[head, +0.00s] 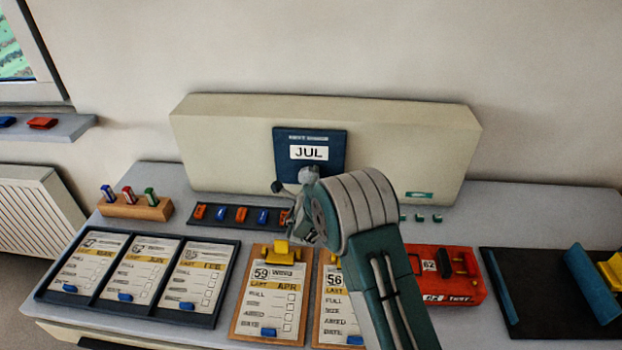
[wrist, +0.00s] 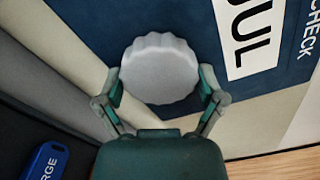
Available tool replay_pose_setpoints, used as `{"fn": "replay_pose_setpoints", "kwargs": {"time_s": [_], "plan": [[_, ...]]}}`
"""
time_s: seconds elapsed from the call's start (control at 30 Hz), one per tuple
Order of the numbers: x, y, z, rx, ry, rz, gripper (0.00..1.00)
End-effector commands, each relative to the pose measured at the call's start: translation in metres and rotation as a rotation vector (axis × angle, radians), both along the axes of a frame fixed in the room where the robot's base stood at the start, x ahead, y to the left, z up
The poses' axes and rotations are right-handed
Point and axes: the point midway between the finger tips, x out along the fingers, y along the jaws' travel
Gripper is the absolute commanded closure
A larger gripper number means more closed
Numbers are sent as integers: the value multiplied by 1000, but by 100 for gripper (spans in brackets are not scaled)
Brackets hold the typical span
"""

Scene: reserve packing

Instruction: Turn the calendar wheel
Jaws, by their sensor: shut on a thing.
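The calendar wheel (wrist: 160,68) is a pale grey knob with a scalloped rim, in the upper middle of the wrist view. My gripper (wrist: 160,92) has one finger on each side of it and is shut on it. The wheel sits at the lower edge of a dark blue calendar panel (head: 340,143), whose white window reads JUL (head: 309,153). In the head view my gripper (head: 292,186) is at the panel's lower edge, and my arm hides part of that area.
A dark tray with red and blue pieces (head: 228,224) lies just below my gripper. Clipboards (head: 250,332), a card tray (head: 45,296), a red box (head: 455,257) and a stamp rack (head: 150,211) surround my arm.

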Motion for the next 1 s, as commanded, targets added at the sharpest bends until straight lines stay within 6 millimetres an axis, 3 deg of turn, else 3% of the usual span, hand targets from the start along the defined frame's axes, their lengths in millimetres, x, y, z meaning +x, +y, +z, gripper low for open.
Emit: {"fn": "replay_pose_setpoints", "kwargs": {"time_s": [0.07,0.1,0.13,0.63,0.77,1.0], "plan": [[-1,4,-1,-3,3,10,60],[-1,4,-1,-3,4,11,8],[-1,4,-2,-2,5,10,0],[-6,1,0,0,3,3,0],[-24,3,-1,-2,3,5,0],[-73,7,-2,-4,4,7,0]]}}
